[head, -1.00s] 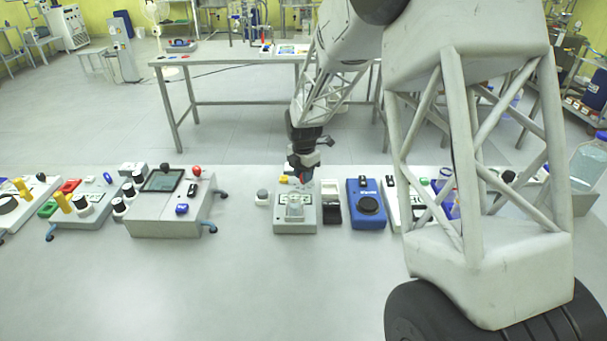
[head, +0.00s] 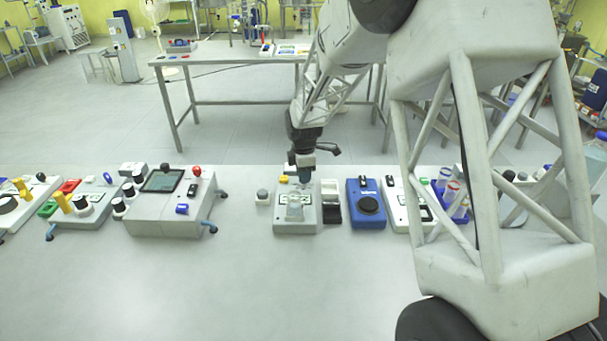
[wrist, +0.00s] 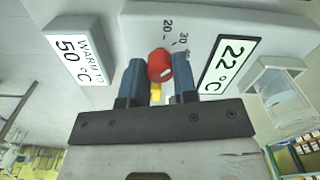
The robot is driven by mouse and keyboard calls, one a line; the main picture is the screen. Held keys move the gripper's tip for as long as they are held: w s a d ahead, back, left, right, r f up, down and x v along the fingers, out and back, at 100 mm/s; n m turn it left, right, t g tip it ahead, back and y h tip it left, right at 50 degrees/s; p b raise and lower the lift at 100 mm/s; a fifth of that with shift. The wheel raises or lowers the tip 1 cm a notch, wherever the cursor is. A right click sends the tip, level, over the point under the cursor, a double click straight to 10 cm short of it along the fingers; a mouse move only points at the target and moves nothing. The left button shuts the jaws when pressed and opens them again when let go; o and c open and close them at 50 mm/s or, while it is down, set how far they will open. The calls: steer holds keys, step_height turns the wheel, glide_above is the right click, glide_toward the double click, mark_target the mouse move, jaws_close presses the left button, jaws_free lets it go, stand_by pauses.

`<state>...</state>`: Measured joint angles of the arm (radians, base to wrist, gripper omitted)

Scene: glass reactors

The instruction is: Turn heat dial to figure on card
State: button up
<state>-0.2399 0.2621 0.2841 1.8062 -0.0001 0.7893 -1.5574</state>
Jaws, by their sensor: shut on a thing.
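The red heat dial (wrist: 160,65) is between the two blue fingers of my gripper (wrist: 158,80) in the wrist view, and the fingers are shut on it. A scale with figures 20 and 30 runs beside the dial; higher marks are partly hidden by a finger. The card (wrist: 78,58) reading "WARM TO 50 °C" stands to the left. The display (wrist: 226,64) reading "22 °C" is to the right. In the head view my gripper (head: 304,176) is down at the back of the grey hotplate unit (head: 283,225), and the dial is hidden there.
A black-and-white device (head: 331,203) and a blue one (head: 366,205) stand to the right. A grey console (head: 165,215) is to the left. The table front is clear.

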steer(key=m, duration=0.4)
steer(key=shift+m, duration=0.3)
steer(key=m, duration=0.4)
steer(key=shift+m, duration=0.3)
steer(key=m, duration=0.4)
steer(key=shift+m, duration=2.1)
steer(key=o, duration=0.9)
steer(key=shift+r, duration=0.1)
steer(key=shift+r, duration=3.8)
